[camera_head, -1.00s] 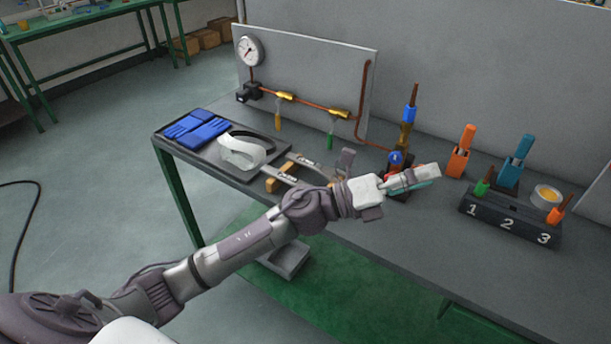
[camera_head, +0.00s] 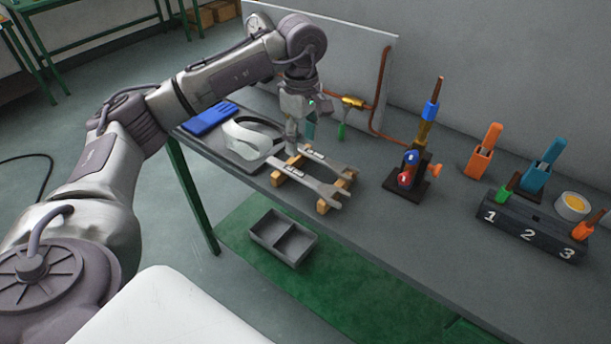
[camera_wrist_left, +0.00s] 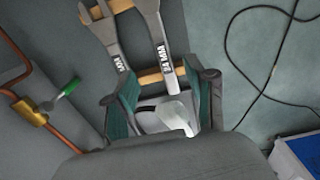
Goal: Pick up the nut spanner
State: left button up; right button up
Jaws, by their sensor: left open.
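Two grey metal spanners lie side by side across wooden blocks (camera_head: 325,203) on the table. One spanner (camera_head: 300,184) is nearer the table's front edge and the other (camera_head: 327,164) is behind it. Their dark handle labels are too small to read surely, so I cannot tell which is the nut spanner. My left gripper (camera_head: 295,147) points down over the handle ends, open and empty. In the left wrist view its green-padded fingers (camera_wrist_left: 168,78) are spread, with one spanner's handle (camera_wrist_left: 158,45) running toward the gap and the other (camera_wrist_left: 107,40) beside it. Contact is not clear.
Copper piping with valves (camera_head: 352,102) stands behind. A red-and-blue burner stand (camera_head: 410,170) and a numbered black holder (camera_head: 527,228) are to the right. A grey bin (camera_head: 283,237) sits below.

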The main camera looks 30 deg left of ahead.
pick_arm(q)
send_over(301, 175)
jog(key=f, duration=0.4)
jog(key=shift+w+f, duration=0.2)
notch_tip(301, 175, down, 5)
jog(key=shift+s+f+p, duration=0.1)
jog(key=shift+s+p, duration=0.05)
jog(key=shift+p, duration=0.95)
grip_shut()
